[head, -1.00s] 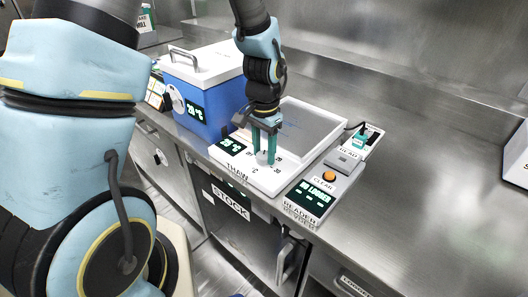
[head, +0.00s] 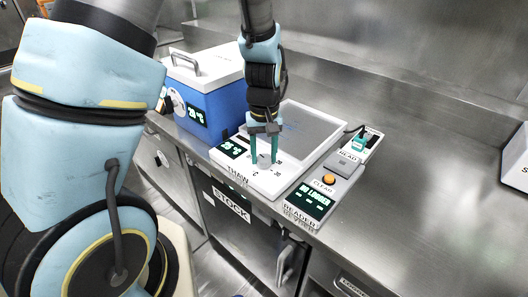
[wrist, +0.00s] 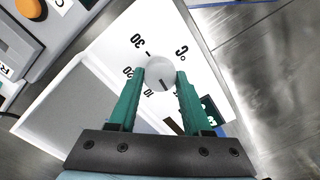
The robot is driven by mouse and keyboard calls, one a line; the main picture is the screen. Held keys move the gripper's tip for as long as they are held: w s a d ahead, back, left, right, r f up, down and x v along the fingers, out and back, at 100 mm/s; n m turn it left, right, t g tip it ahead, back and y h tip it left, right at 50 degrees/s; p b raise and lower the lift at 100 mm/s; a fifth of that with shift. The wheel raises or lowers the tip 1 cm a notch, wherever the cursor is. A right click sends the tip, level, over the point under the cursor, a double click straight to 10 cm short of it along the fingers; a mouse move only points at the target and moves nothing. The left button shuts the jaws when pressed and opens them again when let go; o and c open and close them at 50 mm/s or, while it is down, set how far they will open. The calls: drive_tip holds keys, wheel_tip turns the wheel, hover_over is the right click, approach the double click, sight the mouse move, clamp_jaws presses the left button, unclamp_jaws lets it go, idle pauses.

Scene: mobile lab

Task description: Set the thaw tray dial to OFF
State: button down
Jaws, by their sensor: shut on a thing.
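The white thaw tray (head: 276,186) sits on the steel counter, with its grey inset plate behind and a front panel marked THAW. Its small display (head: 232,148) reads about 25 °C, though the digits are hard to read. The round grey dial (wrist: 160,74) is between the green fingertips of my gripper (wrist: 160,84) in the wrist view. A dark pointer line on the dial points down and slightly right in that view, and the numbers 30, 20 and 10 show around it. In the head view my gripper (head: 264,160) points down over the panel, shut on the dial.
A blue bath box (head: 212,100) with a white lid and display stands left of the tray. A grey reader (head: 325,195) with an orange CLEAR button (head: 329,179) stands close on the right. The counter further right is mostly clear.

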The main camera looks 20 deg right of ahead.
sight(263, 157)
drive_tip(key=shift+n, duration=0.6)
drive_tip(key=shift+c, duration=1.7)
unclamp_jaws()
drive_tip(key=shift+r, duration=0.1)
wheel_tip(263, 157, up, 11)
drive_tip(key=shift+b, duration=0.35)
drive_tip(key=shift+a+f, duration=0.1)
drive_tip(key=shift+f, duration=0.1)
